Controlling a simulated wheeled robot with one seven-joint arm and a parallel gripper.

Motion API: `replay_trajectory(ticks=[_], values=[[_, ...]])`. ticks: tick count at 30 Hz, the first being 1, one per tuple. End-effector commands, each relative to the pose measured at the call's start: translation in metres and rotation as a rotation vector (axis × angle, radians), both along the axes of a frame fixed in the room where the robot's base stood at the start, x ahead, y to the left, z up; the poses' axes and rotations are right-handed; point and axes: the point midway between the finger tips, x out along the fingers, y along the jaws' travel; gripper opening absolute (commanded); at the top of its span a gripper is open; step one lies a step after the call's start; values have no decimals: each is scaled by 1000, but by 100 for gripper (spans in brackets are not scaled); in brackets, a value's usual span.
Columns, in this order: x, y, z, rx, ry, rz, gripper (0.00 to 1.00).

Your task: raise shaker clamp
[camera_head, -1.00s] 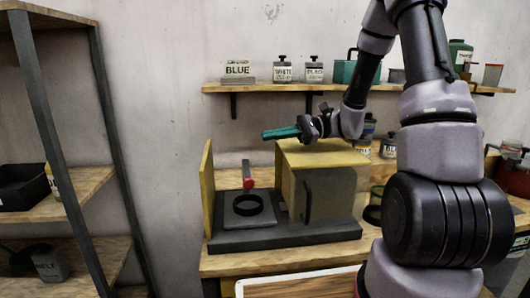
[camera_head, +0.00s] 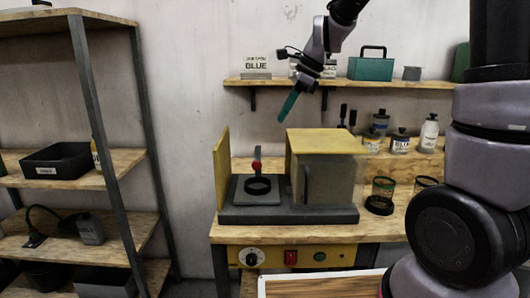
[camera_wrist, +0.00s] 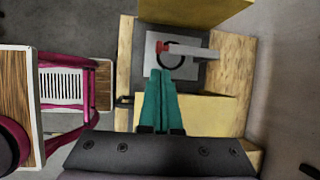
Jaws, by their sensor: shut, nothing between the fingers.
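The shaker clamp (camera_head: 257,155) is a short grey bar with a red end (camera_head: 257,167). It sits behind the black ring (camera_head: 257,186) on the grey shaker plate (camera_head: 242,195). In the wrist view the clamp bar (camera_wrist: 195,51) reaches from the right, its red end (camera_wrist: 163,47) over the ring's edge. My gripper (camera_head: 282,119) has teal fingers, shut and empty. It hangs above and slightly right of the clamp, pointing down and left. In the wrist view the gripper (camera_wrist: 164,73) appears just below the ring, apart from the clamp.
A yellow-topped box (camera_head: 318,140) stands right of the plate, and an upright yellow panel (camera_head: 222,175) stands left. The wall shelf (camera_head: 270,83) holds a teal case (camera_head: 367,66). Bottles and jars (camera_head: 401,141) stand at the bench's right. A shelf rack (camera_head: 90,160) is at left.

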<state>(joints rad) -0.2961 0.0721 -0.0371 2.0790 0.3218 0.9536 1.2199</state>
Motion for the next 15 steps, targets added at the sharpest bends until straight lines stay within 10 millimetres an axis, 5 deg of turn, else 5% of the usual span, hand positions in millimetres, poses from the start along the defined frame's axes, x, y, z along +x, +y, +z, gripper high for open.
replay_trajectory(ticks=[15], values=[[11,44,-92,-1,8,2,0]])
